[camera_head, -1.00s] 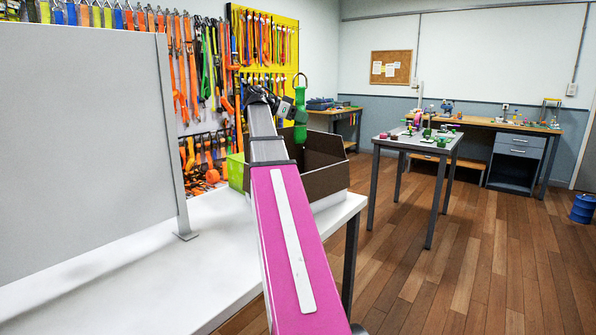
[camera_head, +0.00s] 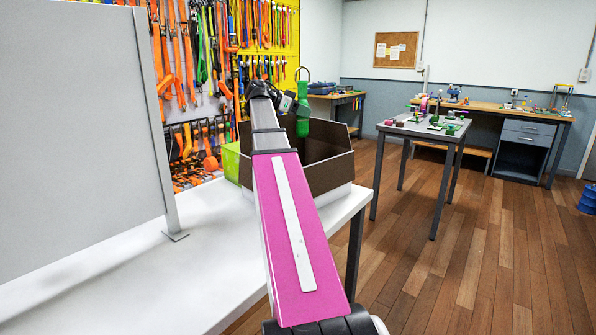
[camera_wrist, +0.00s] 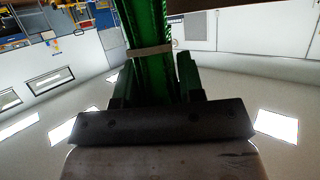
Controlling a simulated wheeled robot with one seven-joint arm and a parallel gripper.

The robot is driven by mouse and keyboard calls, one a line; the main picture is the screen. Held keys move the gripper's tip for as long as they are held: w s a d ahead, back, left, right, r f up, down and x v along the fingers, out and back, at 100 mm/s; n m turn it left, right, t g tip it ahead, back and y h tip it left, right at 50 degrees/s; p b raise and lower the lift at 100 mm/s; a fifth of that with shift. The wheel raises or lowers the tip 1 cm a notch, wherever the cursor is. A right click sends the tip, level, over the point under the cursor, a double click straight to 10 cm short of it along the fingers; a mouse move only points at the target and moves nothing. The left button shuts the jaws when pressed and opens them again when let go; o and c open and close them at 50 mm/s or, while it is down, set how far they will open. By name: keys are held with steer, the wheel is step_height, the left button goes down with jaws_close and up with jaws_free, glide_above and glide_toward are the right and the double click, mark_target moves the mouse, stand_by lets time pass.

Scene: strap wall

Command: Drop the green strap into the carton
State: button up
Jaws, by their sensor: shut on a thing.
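The green strap (camera_head: 303,108) hangs as a bundle with a dark loop at its top, at the end of my arm. It fills the upper middle of the wrist view (camera_wrist: 150,45), with a pale band around it. My gripper (camera_head: 288,102) is shut on the strap; its fingers show on both sides of it in the wrist view. The open brown carton (camera_head: 330,177) stands on the white table's far right corner. In the head view the strap's lower end overlaps the carton's opening; its height above the carton is hard to judge.
A grey panel (camera_head: 80,130) stands on the white table (camera_head: 130,285) at left. A lime green box (camera_head: 231,160) sits left of the carton. Straps hang on the wall behind. A small grey table (camera_head: 420,128) stands at right, with clear floor around it.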

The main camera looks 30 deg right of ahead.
steer(key=shift+f, duration=0.8)
steer(key=o, duration=1)
steer(key=shift+o, duration=0.2)
steer(key=v, duration=1)
steer(key=shift+a+r, duration=0.15)
steer(key=shift+a, duration=0.2)
